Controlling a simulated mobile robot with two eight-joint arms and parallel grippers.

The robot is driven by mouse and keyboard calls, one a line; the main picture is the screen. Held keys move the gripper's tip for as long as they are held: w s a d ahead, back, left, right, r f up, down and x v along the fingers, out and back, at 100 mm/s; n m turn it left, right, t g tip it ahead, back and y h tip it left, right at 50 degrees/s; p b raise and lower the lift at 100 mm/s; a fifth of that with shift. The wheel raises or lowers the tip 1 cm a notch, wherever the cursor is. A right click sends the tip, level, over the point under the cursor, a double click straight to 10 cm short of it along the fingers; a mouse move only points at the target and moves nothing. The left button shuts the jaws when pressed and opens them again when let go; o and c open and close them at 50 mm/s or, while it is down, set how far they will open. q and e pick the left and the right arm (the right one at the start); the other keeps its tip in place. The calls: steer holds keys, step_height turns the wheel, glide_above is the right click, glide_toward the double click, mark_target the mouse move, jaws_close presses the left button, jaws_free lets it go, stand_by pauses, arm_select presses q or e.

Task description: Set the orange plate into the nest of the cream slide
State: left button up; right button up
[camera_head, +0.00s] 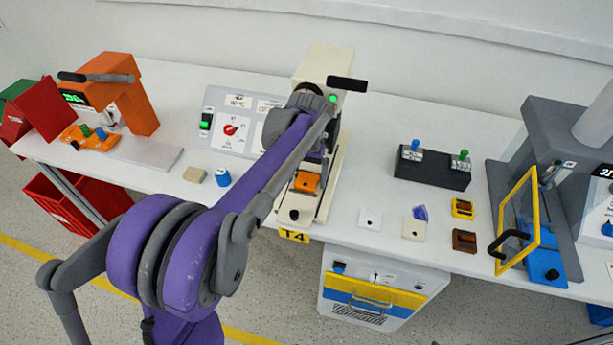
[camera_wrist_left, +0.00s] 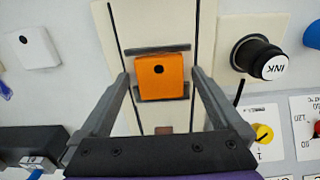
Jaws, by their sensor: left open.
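The orange plate (camera_head: 306,182) has a dark round hole and lies on the cream slide (camera_head: 318,208) at the front of the cream machine. In the left wrist view the plate (camera_wrist_left: 162,76) sits between two dark grey bars on the slide (camera_wrist_left: 137,35). It looks square to them; I cannot tell whether it is fully down. My left gripper (camera_wrist_left: 160,78) is open, with a finger on each side of the plate and gaps between. In the head view my purple arm hides much of the machine, and the fingertips are hard to make out. My right gripper is not in view.
A black pad with blue and green knobs (camera_head: 432,168) stands to the right. Loose plates, including a white one (camera_head: 370,218) and a brown one (camera_head: 464,241), lie near the front edge. A black INK knob (camera_wrist_left: 262,58) stands beside the slide. A yellow-framed guard (camera_head: 518,222) is far right.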

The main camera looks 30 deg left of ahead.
mark_target(306, 181)
arm_select(q)
step_height(306, 181, up, 12)
steer(key=p, duration=0.1)
steer(key=shift+r, duration=0.2)
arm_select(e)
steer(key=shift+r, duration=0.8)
arm_select(q)
steer(key=shift+s, duration=0.1)
